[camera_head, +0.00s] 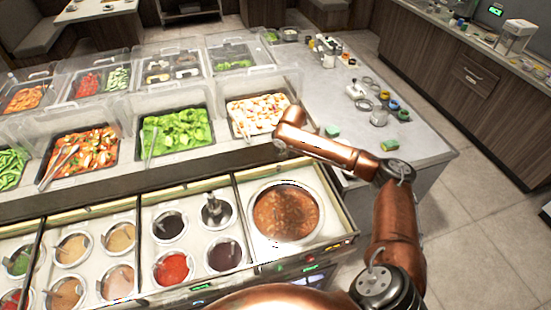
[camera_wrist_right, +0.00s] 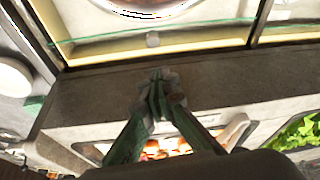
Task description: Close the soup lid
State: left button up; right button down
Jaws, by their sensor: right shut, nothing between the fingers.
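The soup well (camera_head: 318,232) is a round pot of reddish-brown soup (camera_head: 287,212) set in the right-hand end section of the sauce counter. The soup's surface shows in the head view. A clear, green-edged pane with a small round knob (camera_wrist_right: 152,40) crosses beside the well's rim in the wrist view; I cannot tell how far this lid stands open. My right gripper (camera_wrist_right: 158,88) is shut and empty, over the dark strip behind the soup section. In the head view its fingers are hard to make out below my copper wrist. My left gripper is not in view.
Sauce wells with ladles (camera_head: 171,267) fill the sections to the left. Behind the dark strip (camera_head: 180,175) stand food trays under clear covers, including leafy greens (camera_head: 175,133). Bottles and small bowls (camera_head: 378,117) stand on the grey counter at right. Floor (camera_head: 490,230) is clear farther right.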

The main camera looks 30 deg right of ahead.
send_over(275, 165)
jog(key=s, duration=0.2)
notch_tip(275, 165, down, 9)
jog(key=shift+w+r, duration=0.1)
jog(key=shift+w, duration=0.05)
jog(key=shift+a, duration=0.1)
